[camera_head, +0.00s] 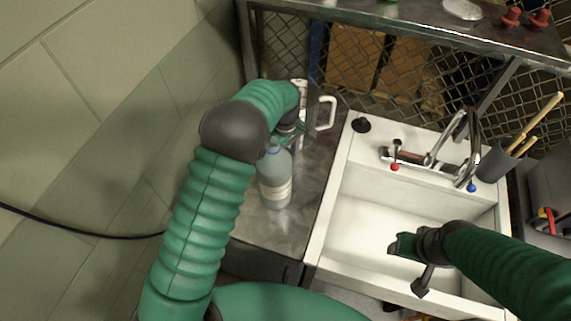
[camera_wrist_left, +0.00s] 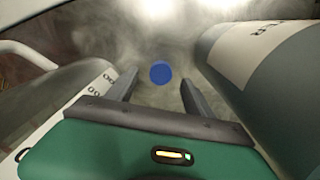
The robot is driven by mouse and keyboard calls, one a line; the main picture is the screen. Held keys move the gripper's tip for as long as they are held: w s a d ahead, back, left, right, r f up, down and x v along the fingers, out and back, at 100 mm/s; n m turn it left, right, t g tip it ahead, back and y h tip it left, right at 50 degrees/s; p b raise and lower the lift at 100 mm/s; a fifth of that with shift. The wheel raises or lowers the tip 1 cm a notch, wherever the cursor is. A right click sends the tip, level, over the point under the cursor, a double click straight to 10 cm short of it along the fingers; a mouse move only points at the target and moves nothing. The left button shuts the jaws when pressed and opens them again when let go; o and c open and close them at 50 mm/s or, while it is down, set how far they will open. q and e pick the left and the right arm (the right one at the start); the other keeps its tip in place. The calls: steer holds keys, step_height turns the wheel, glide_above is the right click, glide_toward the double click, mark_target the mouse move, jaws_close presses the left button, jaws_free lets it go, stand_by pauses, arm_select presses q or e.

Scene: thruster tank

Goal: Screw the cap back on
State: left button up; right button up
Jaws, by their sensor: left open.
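The blue cap (camera_wrist_left: 161,72) lies on the metal counter between my left gripper's fingertips in the left wrist view. My left gripper (camera_wrist_left: 158,88) is open, with a finger on either side of the cap and apart from it. In the head view my left arm reaches over the counter behind the bottle, and the cap is hidden there. The grey-blue bottle (camera_head: 275,180) with a pale label stands upright on the counter. Its top is partly covered by my arm. It also shows large at the right of the left wrist view (camera_wrist_left: 270,75). My right gripper (camera_head: 408,262) hangs over the sink.
A white measuring jug (camera_head: 325,114) stands close behind my left gripper; it fills the left of the wrist view (camera_wrist_left: 90,80). The white sink (camera_head: 365,215) with taps is right of the counter. A metal shelf (camera_head: 400,20) spans above the back.

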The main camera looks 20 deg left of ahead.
arm_select(q)
steer(key=f, duration=0.3)
steer(key=shift+a+f, duration=0.25)
steer(key=shift+f, duration=0.1)
steer(key=shift+r, duration=0.1)
steer(key=shift+c, duration=0.3)
steer(key=shift+d, duration=0.1)
steer(key=shift+c, duration=1.2)
jaws_close()
steer(key=shift+r, duration=0.1)
step_height(320, 180, up, 18)
